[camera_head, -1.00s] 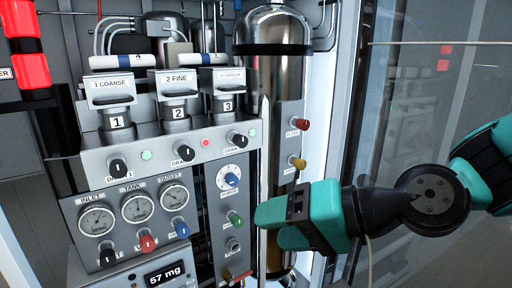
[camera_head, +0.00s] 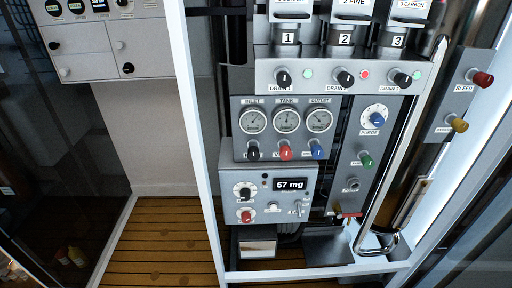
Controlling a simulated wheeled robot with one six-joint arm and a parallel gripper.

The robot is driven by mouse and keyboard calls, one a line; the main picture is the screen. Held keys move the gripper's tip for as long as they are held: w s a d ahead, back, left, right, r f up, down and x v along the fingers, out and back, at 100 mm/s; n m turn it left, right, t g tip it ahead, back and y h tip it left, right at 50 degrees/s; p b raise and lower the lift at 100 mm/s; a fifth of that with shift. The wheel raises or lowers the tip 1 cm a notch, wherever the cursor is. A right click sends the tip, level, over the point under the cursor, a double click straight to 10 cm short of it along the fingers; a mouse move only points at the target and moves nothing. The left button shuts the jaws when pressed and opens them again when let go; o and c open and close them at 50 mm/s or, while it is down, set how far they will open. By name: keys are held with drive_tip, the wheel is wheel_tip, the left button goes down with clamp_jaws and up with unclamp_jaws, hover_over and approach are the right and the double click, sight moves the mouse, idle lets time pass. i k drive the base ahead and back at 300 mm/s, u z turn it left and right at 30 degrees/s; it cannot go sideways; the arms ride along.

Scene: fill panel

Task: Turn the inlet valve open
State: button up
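The fill panel (camera_head: 240,188) stands right of centre, with an inlet gauge (camera_head: 253,121), a tank gauge (camera_head: 286,120) and an outlet gauge (camera_head: 319,120) in a row. Below them sit a black knob (camera_head: 253,153) under the inlet gauge, a red knob (camera_head: 286,153) and a blue knob (camera_head: 317,151). The small labels by these knobs are too small to read, so I cannot tell which control is the inlet valve. A red-handled lever (camera_head: 349,215) sits low on the right column. My gripper is out of view.
Drain knobs (camera_head: 344,78) and numbered filters (camera_head: 344,40) are above the gauges. A display (camera_head: 291,184) reads 57 mg. Bleed knob (camera_head: 482,79) is at right. A white frame post (camera_head: 196,140) borders the panel's left; open slatted floor (camera_head: 160,250) lies beyond it.

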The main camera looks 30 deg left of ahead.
sight(254, 155)
drive_tip(key=k, duration=0.4)
drive_tip(key=u, duration=1.05)
drive_tip(key=i, duration=0.4)
drive_tip(key=u, duration=0.1)
